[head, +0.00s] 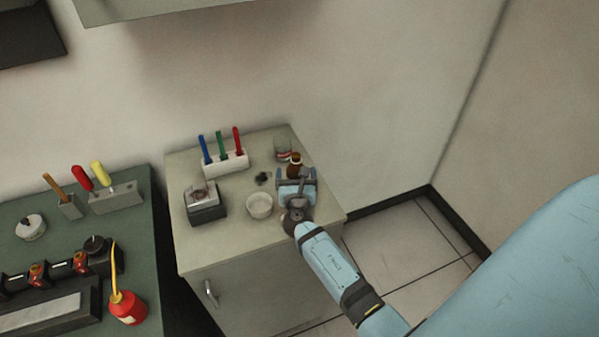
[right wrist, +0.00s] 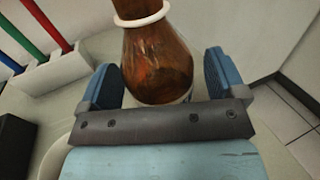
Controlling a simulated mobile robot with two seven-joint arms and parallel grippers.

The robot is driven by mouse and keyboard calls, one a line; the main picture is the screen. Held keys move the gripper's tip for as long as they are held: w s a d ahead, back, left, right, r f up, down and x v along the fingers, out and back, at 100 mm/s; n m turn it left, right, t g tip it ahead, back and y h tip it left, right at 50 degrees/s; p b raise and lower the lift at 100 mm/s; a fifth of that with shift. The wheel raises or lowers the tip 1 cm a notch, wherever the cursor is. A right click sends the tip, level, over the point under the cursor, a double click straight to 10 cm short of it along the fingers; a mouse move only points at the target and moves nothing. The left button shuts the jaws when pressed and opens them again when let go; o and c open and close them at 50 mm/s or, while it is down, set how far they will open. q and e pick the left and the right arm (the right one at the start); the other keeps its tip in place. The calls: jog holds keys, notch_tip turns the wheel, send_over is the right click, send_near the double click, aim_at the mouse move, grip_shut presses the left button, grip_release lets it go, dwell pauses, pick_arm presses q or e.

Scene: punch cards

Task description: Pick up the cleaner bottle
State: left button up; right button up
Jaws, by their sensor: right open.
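The cleaner bottle (head: 295,166) is brown with a pale ring at its neck and stands on the cabinet top near its back right. It fills the middle of the right wrist view (right wrist: 158,55), where its base and label are partly hidden behind my gripper. My right gripper (head: 296,178) is open. In the right wrist view its two blue fingers (right wrist: 163,75) stand one on each side of the bottle, with a visible gap at least on the right. My left gripper does not show.
On the cabinet top (head: 235,232) are a white holder (head: 226,163) with blue, green and red pens, a small dark-based device (head: 204,203), a white bowl (head: 260,206) and a clear glass (head: 283,147) close behind the bottle. A green bench (head: 60,240) with tools stands left.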

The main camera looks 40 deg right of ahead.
jog(key=shift+w+d+f, duration=0.1)
jog(key=shift+w+d, duration=0.15)
jog(key=shift+w, duration=0.05)
jog(key=shift+s+a, duration=0.1)
jog(key=shift+a, duration=0.05)
jog(key=shift+c, duration=0.6)
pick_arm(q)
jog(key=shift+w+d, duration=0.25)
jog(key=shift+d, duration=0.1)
pick_arm(e)
jog(key=c, duration=1.1)
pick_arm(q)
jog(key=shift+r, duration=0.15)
pick_arm(e)
jog(key=shift+o, duration=0.2)
jog(key=shift+r, duration=0.25)
